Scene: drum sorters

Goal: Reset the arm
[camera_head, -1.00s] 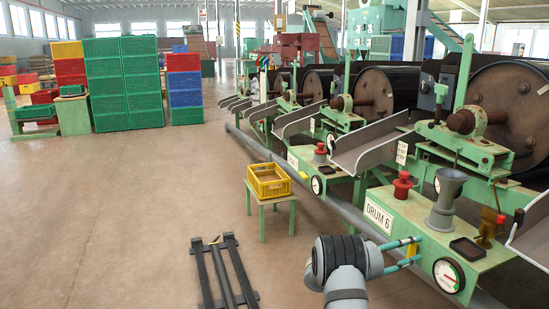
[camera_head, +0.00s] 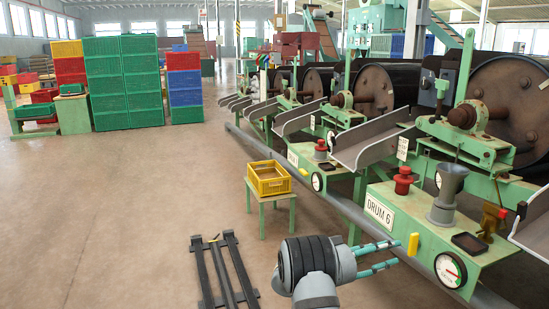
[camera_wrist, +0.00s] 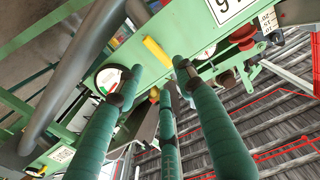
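My gripper (camera_head: 394,252) has teal fingers and is in front of the green DRUM 6 panel (camera_head: 405,222), at the lower middle of the head view. In the wrist view my gripper (camera_wrist: 160,75) shows its teal fingers spread apart with nothing held between them. It is open. A yellow handle (camera_head: 413,244) on the panel's front lies just beyond the fingertips. The handle also shows in the wrist view (camera_wrist: 157,51), apart from the fingers. My grey wrist and forearm come up from the bottom edge of the head view.
A round dial (camera_head: 450,270) is on the panel, with a red knob (camera_head: 403,180) and a grey funnel cup (camera_head: 448,194) on top. A yellow crate (camera_head: 268,187) stands on a small green table to the left. A grey pipe (camera_head: 330,196) runs low along the machines. Floor farther left is open.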

